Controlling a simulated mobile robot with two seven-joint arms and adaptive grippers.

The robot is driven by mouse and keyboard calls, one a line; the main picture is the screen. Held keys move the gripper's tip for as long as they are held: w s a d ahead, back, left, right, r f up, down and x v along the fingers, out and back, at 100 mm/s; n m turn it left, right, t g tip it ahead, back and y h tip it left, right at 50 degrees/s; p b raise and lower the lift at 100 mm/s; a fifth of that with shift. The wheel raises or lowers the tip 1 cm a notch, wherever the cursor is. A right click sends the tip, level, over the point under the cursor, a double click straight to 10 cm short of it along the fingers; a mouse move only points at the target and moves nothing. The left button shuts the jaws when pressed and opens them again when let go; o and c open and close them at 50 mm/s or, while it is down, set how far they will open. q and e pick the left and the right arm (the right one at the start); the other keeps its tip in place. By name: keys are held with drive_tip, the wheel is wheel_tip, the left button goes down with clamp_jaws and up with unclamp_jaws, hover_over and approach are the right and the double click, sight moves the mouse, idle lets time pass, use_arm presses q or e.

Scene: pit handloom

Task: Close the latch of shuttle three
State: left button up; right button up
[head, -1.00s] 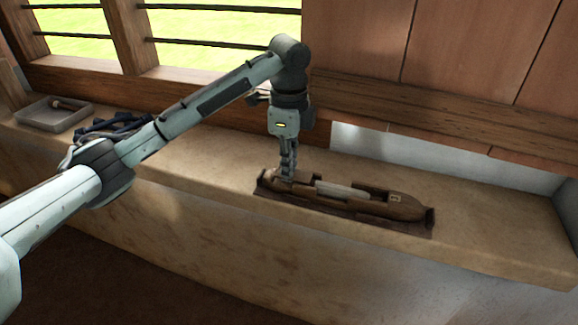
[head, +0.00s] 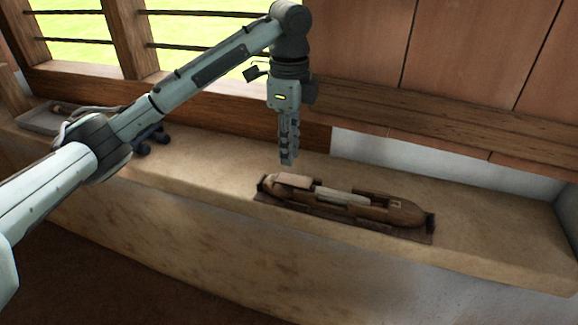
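The wooden shuttle (head: 375,211) lies lengthwise in a dark shallow holder (head: 414,235) on the ledge. A pale bobbin (head: 335,194) lies in its middle slot. A lighter brown flat piece, perhaps the latch (head: 293,180), sits on top at the shuttle's left end; I cannot tell whether it is fully down. A small mark, too small to read surely, shows near the right end. My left gripper (head: 288,162) points down just above and behind that left end, apart from it. Its fingers look together, with nothing between them. My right gripper is not in view.
The pale ledge (head: 500,235) is clear to the right of the shuttle. A grey tray (head: 40,122) and some dark blue items (head: 148,140) are at the left, partly behind my arm. A wooden beam (head: 430,115) and wall boards run along the back.

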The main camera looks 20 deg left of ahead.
sight(289, 179)
use_arm(q)
wheel_tip(289, 179, up, 6)
drive_tip(key=shift+f, duration=0.1)
idle(0.5)
